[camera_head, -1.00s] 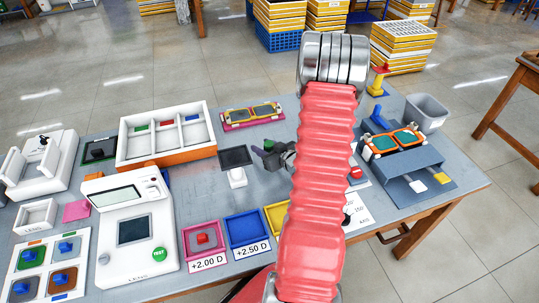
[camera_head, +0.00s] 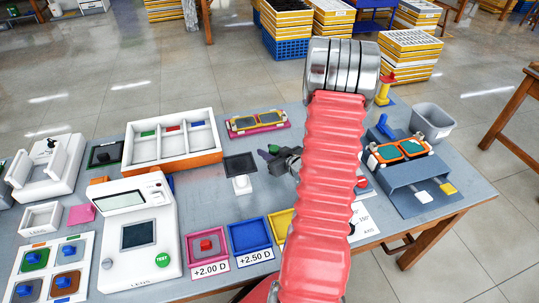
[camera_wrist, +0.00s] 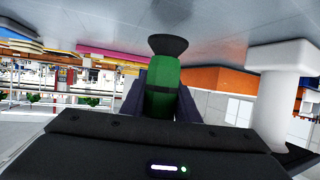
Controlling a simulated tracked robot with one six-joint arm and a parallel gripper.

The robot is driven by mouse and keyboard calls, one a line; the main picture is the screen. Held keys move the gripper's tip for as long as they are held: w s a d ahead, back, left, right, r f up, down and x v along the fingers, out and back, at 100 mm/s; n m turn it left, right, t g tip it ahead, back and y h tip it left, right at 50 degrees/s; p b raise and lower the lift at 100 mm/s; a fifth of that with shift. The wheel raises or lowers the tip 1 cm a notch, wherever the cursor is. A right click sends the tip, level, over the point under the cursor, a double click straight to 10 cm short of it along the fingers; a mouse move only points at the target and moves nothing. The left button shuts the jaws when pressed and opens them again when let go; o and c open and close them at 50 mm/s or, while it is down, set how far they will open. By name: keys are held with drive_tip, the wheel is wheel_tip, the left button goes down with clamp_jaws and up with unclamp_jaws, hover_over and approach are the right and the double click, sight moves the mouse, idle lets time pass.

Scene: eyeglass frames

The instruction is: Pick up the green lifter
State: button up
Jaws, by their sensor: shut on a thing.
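The green lifter (camera_wrist: 163,95) is a green cylinder with a dark band and a flared black cup at one end. In the wrist view it sits between my gripper's dark fingers. My gripper (camera_head: 277,156) is shut on it. In the head view the gripper shows at the left of my red arm, above the middle of the table, and only a small bit of green shows there. My arm hides part of the gripper. In the wrist view the black cup points toward the grey tabletop and seems near it; I cannot tell whether it touches.
A white stand with a dark square top (camera_head: 240,166) is just left of the gripper; its white post (camera_wrist: 287,95) is close in the wrist view. A three-compartment white tray (camera_head: 172,142), a pink-based frame holder (camera_head: 257,123) and blue tray (camera_head: 249,236) are around it. A grey bin (camera_head: 433,121) stands right.

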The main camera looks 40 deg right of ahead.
wheel_tip(320, 180, up, 8)
drive_tip(key=shift+r, duration=0.25)
drive_tip(key=shift+a, duration=0.1)
idle(0.8)
